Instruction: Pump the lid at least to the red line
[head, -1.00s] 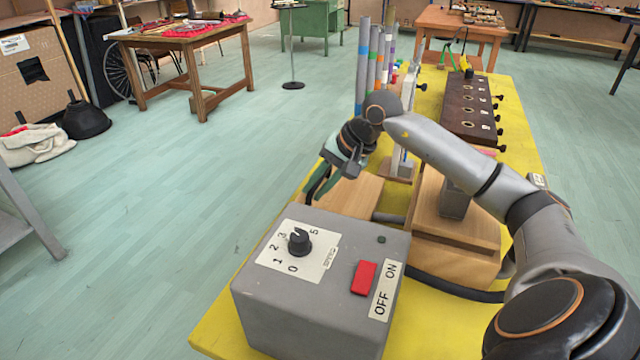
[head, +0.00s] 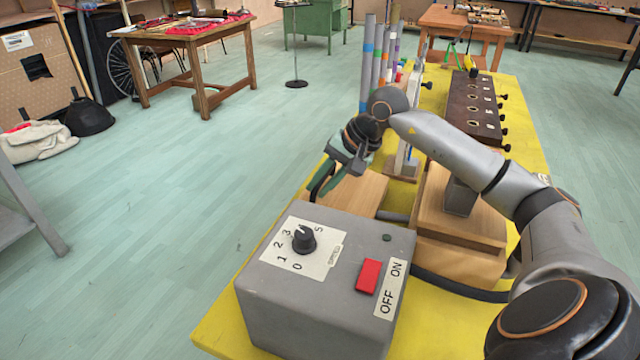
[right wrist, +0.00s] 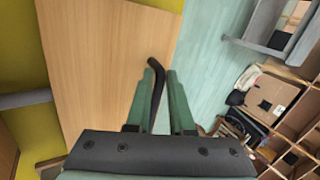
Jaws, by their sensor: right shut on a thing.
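The lid (head: 357,190) is a flat light-wood board behind the grey control box, and it also fills the left middle of the right wrist view (right wrist: 105,65). A black bent handle (right wrist: 155,70) sticks out at its edge. My right gripper (head: 326,184) is at the lid's left edge in the head view. Its green fingers (right wrist: 161,72) are shut on the black handle, which runs between them in the right wrist view. The red line is not visible in either view. My left gripper is not in view.
The grey control box (head: 330,290) with a dial (head: 304,240) and red switch (head: 369,277) stands in front. A wooden block (head: 455,240) is right of the lid. Coloured tubes (head: 378,55) and a dark box with holes (head: 474,105) stand behind on the yellow table (head: 215,335).

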